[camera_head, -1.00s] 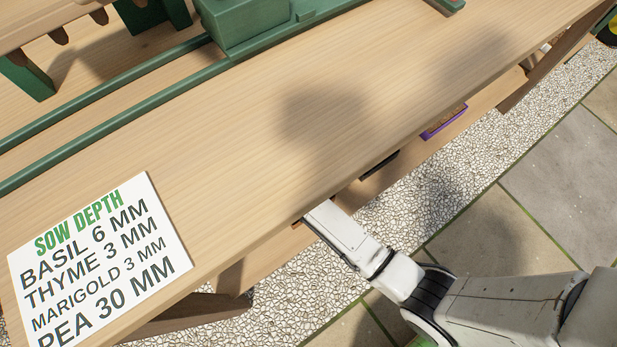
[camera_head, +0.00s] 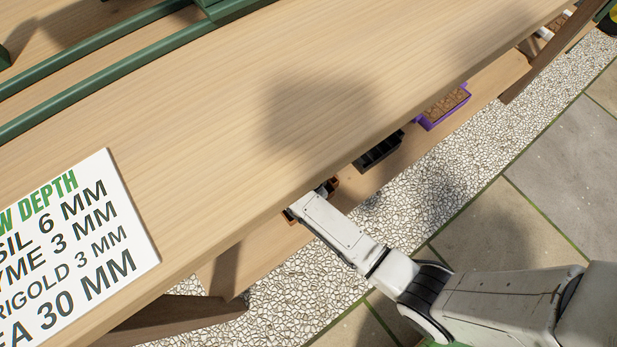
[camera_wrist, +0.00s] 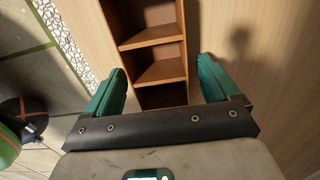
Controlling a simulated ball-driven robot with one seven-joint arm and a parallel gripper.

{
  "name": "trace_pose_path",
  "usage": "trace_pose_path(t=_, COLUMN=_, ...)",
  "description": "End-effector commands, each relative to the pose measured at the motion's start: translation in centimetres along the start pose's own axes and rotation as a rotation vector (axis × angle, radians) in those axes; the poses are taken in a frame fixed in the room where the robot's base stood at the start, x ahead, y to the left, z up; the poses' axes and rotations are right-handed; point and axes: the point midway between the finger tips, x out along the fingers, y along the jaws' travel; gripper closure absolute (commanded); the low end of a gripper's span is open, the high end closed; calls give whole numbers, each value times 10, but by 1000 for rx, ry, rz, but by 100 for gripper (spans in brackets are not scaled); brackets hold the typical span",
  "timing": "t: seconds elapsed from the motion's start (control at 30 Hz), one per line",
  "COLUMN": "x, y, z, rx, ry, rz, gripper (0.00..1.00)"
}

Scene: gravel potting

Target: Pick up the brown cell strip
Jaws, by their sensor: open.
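The brown cell strip (camera_wrist: 151,39) shows in the wrist view as a row of square brown cells running away from my gripper. My gripper (camera_wrist: 160,85) is open, with one green finger on each side of the strip's near end. I see clear space between the strip and the right finger; the left finger is close to the strip's left side. In the head view only a small part of the brown strip (camera_head: 331,185) shows beside my arm's end, on the lower shelf under the bench. The fingers are hidden there by the bench and my arm.
A black cell strip (camera_head: 378,152) and a purple tray (camera_head: 443,105) with brown fill lie farther along the lower shelf (camera_head: 420,150). The bench top (camera_head: 230,130) overhangs them. A sow-depth card (camera_head: 75,235) lies on the bench. Gravel (camera_head: 430,185) borders the shelf.

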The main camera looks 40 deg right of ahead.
Motion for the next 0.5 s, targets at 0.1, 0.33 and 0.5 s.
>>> trace_pose_path(t=0.1, x=0, y=0, z=0, rx=0, ry=0, rz=0, gripper=20)
trace_pose_path(t=0.33, x=0, y=0, z=0, rx=0, ry=0, rz=0, gripper=42)
trace_pose_path(t=0.5, x=0, y=0, z=0, rx=0, ry=0, rz=0, gripper=59)
